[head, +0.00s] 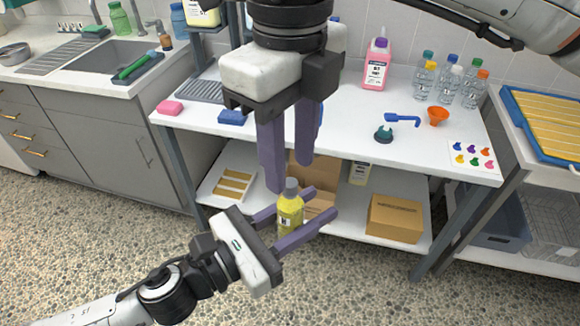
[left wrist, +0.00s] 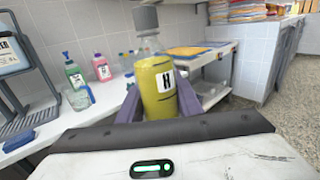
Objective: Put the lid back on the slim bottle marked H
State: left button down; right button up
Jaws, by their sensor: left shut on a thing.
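The slim bottle (head: 290,212) holds yellow liquid and has a white label. In the left wrist view the bottle (left wrist: 158,98) is upright, leaning slightly, and the label reads H. A grey lid (head: 291,184) is at the top of its clear neck, and this lid (left wrist: 145,17) looks seated there in the left wrist view. My left gripper (head: 324,202) is shut around the bottle's body, holding it in the air before the table. My right gripper (head: 289,174) points down just above the lid, fingers apart, with nothing seen between them.
The white table (head: 345,128) behind carries a pink bottle (head: 376,66), several clear bottles, an orange funnel (head: 437,116), a blue scoop (head: 402,119) and sponges. A cardboard box (head: 395,218) stands on its lower shelf. A sink counter (head: 50,82) is at left. Floor in front is clear.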

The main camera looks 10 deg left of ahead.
notch_tip(320, 180, up, 9)
dwell(0.3)
dwell(0.5)
